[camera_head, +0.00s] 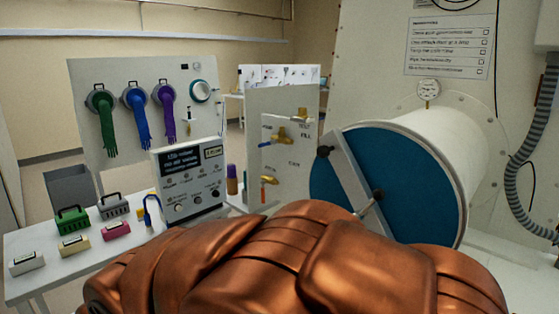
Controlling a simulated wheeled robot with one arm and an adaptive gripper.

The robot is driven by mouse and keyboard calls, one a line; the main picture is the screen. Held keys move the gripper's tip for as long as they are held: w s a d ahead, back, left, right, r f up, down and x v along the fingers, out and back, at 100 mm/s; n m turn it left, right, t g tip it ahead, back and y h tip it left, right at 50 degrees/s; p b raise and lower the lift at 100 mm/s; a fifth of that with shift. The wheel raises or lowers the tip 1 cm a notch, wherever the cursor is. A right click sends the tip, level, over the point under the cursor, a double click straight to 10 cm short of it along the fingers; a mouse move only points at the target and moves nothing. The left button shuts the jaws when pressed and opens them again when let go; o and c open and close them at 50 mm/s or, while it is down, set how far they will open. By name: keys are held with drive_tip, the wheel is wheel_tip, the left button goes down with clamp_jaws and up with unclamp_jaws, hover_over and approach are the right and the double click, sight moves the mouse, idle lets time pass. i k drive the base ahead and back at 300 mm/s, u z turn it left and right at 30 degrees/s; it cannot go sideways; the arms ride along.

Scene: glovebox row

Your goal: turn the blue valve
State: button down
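A pale upright valve panel (282,157) stands near the middle, left of a large round blue door. It carries several small brass valves. One at the upper left has a small handle that looks blue (267,143), though it is too small to tell its exact angle. A brass valve (283,135) sits just right of it. Another valve with an orange handle (263,195) is low on the panel. My gripper is not in view.
The blue round door (332,188) with a grey bar closes a white cylinder right of the panel. A white table (35,287) at left holds small coloured cases and a control box (188,180). Gloves hang behind. My copper-coloured body hides the bottom middle.

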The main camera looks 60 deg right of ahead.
sight(267, 144)
drive_tip(key=z, duration=0.45)
drive_tip(key=i, duration=0.9)
drive_tip(key=z, duration=0.15)
